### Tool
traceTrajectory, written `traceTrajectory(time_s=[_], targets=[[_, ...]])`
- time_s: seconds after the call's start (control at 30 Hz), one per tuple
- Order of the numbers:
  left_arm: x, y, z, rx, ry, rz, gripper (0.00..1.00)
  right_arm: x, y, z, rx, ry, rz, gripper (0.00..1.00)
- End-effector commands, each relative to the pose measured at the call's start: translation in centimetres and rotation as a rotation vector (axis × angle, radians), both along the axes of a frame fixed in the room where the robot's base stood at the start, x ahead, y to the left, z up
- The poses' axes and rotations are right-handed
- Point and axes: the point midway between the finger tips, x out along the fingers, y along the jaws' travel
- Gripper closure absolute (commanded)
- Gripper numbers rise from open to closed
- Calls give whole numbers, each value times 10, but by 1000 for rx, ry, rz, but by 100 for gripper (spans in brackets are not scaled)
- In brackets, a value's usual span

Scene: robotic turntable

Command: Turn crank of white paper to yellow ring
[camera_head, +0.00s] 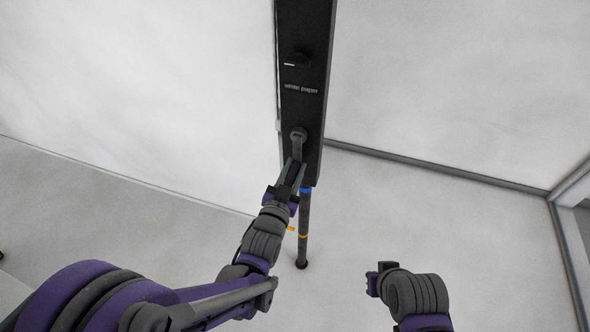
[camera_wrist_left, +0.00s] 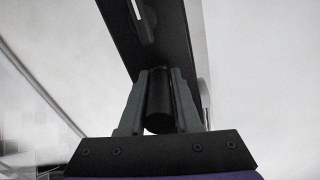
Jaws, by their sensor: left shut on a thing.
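A tall black panel (camera_head: 305,60) bears the label "white paper" (camera_head: 301,89). Below the label a grey round crank hub (camera_head: 298,134) is fixed on the panel, and its crank arm points down toward my left gripper (camera_head: 293,172). The left gripper is shut on the dark cylindrical crank handle (camera_wrist_left: 159,103), with one finger on each side of it. Under the panel a dark pole carries a blue ring (camera_head: 305,190) and, lower, a yellow ring (camera_head: 303,236). My right gripper (camera_head: 376,280) is apart from the panel; its fingers are too small to judge.
The panel's dark pole (camera_head: 303,216) ends in a round foot (camera_head: 301,264) on the pale floor. A small dark knob (camera_head: 297,61) sits above the label. Large white walls (camera_head: 450,80) stand on both sides. Floor right of the pole is clear.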

Motion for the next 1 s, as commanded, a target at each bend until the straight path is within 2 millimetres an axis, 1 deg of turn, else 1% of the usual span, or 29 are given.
traceTrajectory(time_s=[0.07,0.1,0.23,0.53,0.63,0.77,1.0], targets=[[1,2,3,-1,-7,3,100,0,0,1,0,-1,0,100],[1,2,3,-1,-7,3,64,0,0,1,0,-1,0,100],[0,1,2,-1,-4,2,41,0,0,1,0,-1,0,100],[-1,1,1,-1,-2,1,40,0,0,1,0,0,0,100],[-7,2,1,0,-1,1,40,0,0,0,0,0,0,100],[-27,9,0,0,-1,1,40,-1,0,-4,0,2,0,100],[-74,25,0,-1,-2,2,40,-2,0,-8,0,4,0,100]])
